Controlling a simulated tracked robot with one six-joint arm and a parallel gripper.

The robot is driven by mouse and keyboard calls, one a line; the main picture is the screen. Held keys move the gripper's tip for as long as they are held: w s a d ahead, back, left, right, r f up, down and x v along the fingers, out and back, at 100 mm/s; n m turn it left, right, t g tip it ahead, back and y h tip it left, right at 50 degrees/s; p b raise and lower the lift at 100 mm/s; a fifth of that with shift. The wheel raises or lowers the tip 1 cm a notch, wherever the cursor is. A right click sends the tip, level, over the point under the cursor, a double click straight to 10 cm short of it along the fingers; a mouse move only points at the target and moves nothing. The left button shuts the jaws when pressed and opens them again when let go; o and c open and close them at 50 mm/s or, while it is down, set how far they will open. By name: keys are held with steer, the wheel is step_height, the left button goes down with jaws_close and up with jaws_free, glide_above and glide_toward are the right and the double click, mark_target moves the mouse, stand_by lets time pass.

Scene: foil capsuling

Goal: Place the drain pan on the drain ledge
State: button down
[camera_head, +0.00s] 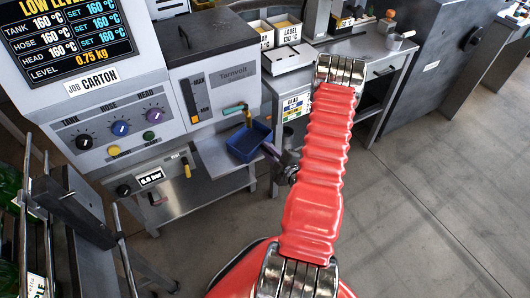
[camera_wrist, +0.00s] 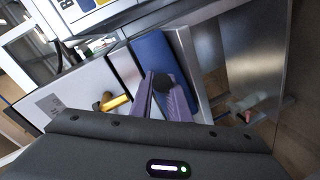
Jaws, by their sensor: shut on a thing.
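The drain pan is a blue open tray (camera_head: 248,141), seen in the head view below the brass drain valve (camera_head: 248,118) of the grey machine. It also shows in the wrist view (camera_wrist: 152,55), just beyond my purple fingers. My gripper (camera_head: 271,151) is shut on the pan's near right side; its fingers also show in the wrist view (camera_wrist: 165,90). The drain ledge appears to be the bare metal shelf (camera_head: 213,160) under the machine's front. The pan overlaps its right part in the picture; I cannot tell whether they touch.
A steel bench (camera_head: 375,48) stands behind right. The floor on the right is clear.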

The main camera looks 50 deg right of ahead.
steer(key=shift+w+d+f, duration=0.1)
steer(key=shift+w+f, duration=0.2)
steer(key=c, duration=1.7)
jaws_free()
steer(key=shift+v, duration=6)
